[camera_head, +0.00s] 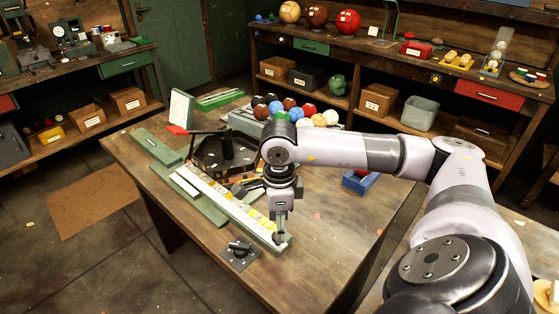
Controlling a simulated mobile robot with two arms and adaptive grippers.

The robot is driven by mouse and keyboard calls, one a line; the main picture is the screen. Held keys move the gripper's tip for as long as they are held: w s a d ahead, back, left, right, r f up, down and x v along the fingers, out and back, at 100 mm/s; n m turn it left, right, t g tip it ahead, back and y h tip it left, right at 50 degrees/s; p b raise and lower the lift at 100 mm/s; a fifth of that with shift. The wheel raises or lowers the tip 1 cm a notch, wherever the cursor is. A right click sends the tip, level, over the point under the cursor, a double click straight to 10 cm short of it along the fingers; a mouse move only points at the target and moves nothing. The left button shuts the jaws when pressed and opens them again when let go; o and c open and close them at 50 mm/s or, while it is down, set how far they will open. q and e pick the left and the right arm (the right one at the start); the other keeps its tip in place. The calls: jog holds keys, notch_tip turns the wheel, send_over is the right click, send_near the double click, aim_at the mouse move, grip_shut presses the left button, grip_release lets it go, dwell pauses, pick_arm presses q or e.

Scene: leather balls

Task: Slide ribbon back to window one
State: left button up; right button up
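A long pale strip with yellow patches (222,200), which looks like the ribbon, lies along a narrow green board (205,208) running diagonally across the wooden table. Its windows and markings are too small to read. My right gripper (279,237) points down at the strip's near right end. Its fingers look close together, but I cannot tell whether they are shut or touch the strip. My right wrist hides part of the area behind it. My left gripper is not in view.
A dark hexagonal tray (225,155) with a red-ended lever (178,130) stands behind the strip. A small dark plate with a knob (240,252) lies at the front. Several coloured balls (290,105) sit at the back. The table's right front is clear.

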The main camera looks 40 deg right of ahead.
notch_tip(320, 180, up, 8)
jog(key=shift+r, duration=0.15)
dwell(0.6)
